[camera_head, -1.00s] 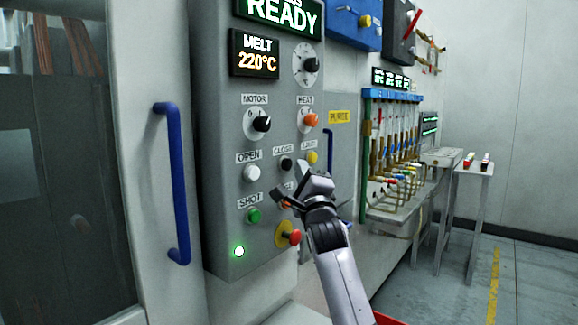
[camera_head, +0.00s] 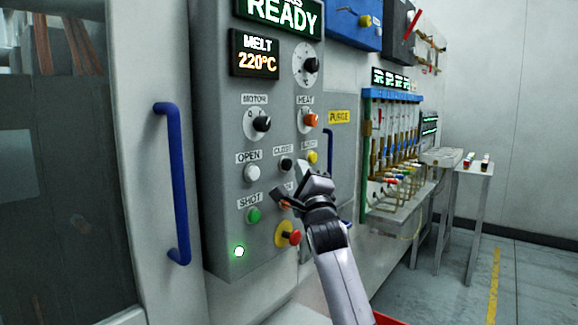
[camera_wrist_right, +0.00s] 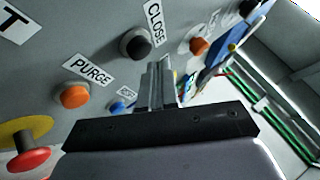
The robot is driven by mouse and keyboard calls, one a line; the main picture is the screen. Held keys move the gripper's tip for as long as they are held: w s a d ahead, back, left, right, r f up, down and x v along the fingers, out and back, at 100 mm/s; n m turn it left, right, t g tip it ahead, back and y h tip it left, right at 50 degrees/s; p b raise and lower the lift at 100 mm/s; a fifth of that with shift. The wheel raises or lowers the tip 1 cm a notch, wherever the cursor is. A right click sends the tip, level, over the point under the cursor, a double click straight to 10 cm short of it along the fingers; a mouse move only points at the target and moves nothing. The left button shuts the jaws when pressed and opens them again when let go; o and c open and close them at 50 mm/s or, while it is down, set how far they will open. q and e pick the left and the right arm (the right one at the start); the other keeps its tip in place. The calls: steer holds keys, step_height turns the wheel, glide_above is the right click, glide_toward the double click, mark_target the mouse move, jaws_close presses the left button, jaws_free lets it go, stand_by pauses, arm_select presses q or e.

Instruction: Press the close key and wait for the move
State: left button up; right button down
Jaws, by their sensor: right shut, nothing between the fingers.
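The close key is a round black button (camera_head: 286,164) under a CLOSE label on the grey control panel (camera_head: 225,130). It also shows in the right wrist view (camera_wrist_right: 135,44), beside its label. My right gripper (camera_head: 303,170) is shut and empty, just right of and slightly below the key in the head view. In the right wrist view its fingertips (camera_wrist_right: 155,70) point toward the panel near the key, with no visible contact; the exact gap is hard to tell. The panel display (camera_head: 283,14) reads READY. My left gripper is not in view.
An orange PURGE button (camera_wrist_right: 75,95) shows in the wrist view. A blue-handled door (camera_head: 180,190) stands left.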

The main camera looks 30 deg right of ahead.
steer(key=shift+w+a, duration=0.1)
steer(key=shift+w, duration=0.1)
steer(key=shift+w+a, duration=0.1)
steer(key=shift+w, duration=0.1)
